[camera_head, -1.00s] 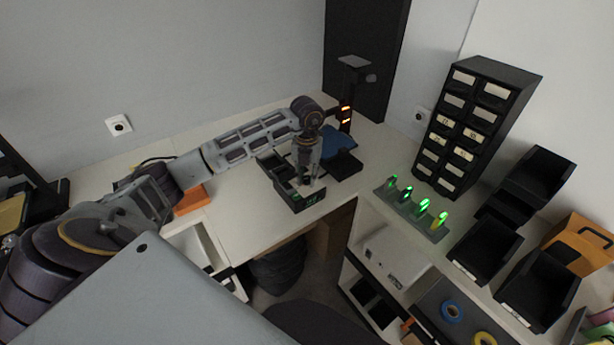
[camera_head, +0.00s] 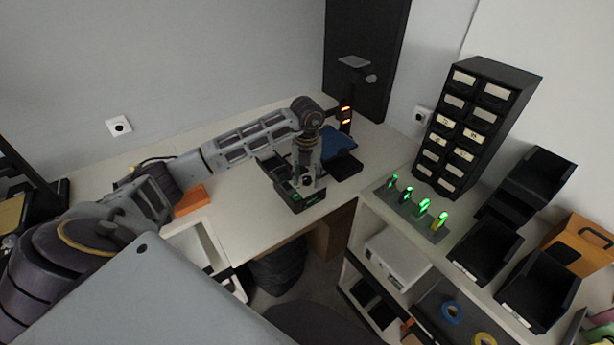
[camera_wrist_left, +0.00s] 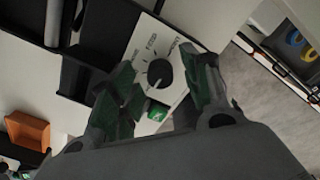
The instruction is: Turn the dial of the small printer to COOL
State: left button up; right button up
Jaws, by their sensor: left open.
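The small printer's white control panel (camera_wrist_left: 150,48) shows in the left wrist view, with printed labels too small to read surely. Its round black dial (camera_wrist_left: 160,73) sits in the middle of the panel, with a small green display (camera_wrist_left: 157,111) beside it. My left gripper (camera_wrist_left: 162,92) is open, with one finger on each side of the dial; I cannot tell if either touches it. In the head view my left gripper (camera_head: 307,182) points down over the dark unit (camera_head: 291,199) on the table, largely hiding its panel. The dial's setting is unclear. My right gripper is not in view.
A dark post with orange lights (camera_head: 346,112) and a blue plate (camera_head: 338,142) stand just behind. An orange block (camera_head: 191,200) lies left on the table. A rack with green lights (camera_head: 418,211) and black bins (camera_head: 487,247) stand right.

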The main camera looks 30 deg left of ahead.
aim_at(307, 178)
pick_arm(q)
notch_tip(307, 178, up, 12)
dwell(1.0)
dwell(0.5)
